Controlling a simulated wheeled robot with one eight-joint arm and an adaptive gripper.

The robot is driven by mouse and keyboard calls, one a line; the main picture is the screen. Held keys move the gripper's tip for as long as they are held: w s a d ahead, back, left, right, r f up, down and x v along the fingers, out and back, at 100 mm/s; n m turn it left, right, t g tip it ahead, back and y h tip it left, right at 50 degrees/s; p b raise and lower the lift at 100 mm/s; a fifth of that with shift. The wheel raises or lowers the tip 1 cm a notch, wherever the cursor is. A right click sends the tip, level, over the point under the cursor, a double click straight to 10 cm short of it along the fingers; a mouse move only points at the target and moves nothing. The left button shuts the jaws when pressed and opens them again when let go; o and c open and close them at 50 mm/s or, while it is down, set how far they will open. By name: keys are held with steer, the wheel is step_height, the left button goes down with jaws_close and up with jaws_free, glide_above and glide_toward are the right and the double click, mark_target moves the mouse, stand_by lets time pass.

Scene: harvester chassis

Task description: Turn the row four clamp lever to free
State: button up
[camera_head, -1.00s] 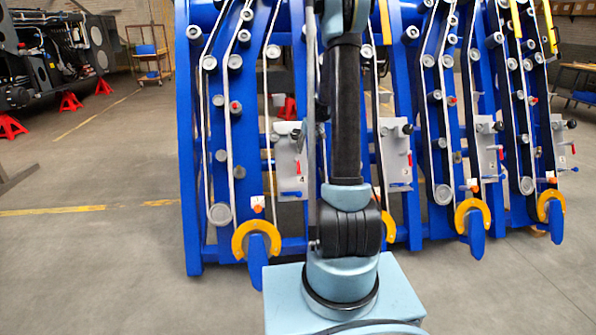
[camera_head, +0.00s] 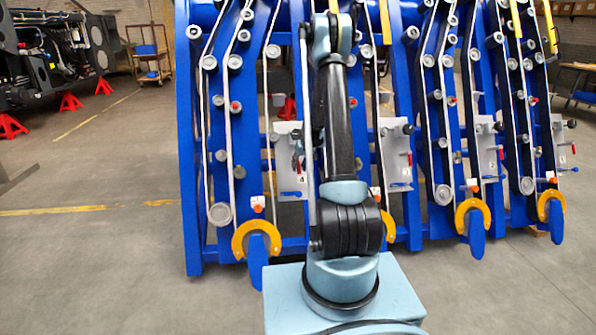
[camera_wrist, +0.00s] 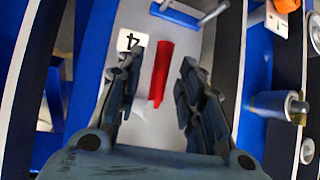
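The row four plate (camera_head: 287,183) is light grey, marked with a 4, and mounted on the blue frame. In the wrist view the plate (camera_wrist: 140,118) fills the middle, with the number 4 label (camera_wrist: 129,41) at the left. A red lever (camera_wrist: 161,72) stands out between my fingers. A blue lever (camera_wrist: 174,14) with a grey pin beside it is at the top of the plate. My gripper (camera_wrist: 158,82) is open, with one finger on each side of the red lever and visible gaps. In the head view, my gripper is small and dark in front of the plate, partly hidden by my arm.
A grey roller with a blue body (camera_wrist: 279,105) sticks out right of my gripper. An orange knob (camera_wrist: 287,5) is at upper right. Other rows with similar plates (camera_head: 487,150) stand to the right. Yellow hooks (camera_head: 240,240) line the frame's bottom. Open floor lies left.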

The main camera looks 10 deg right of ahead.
steer(key=shift+x, duration=1.15)
jaws_close()
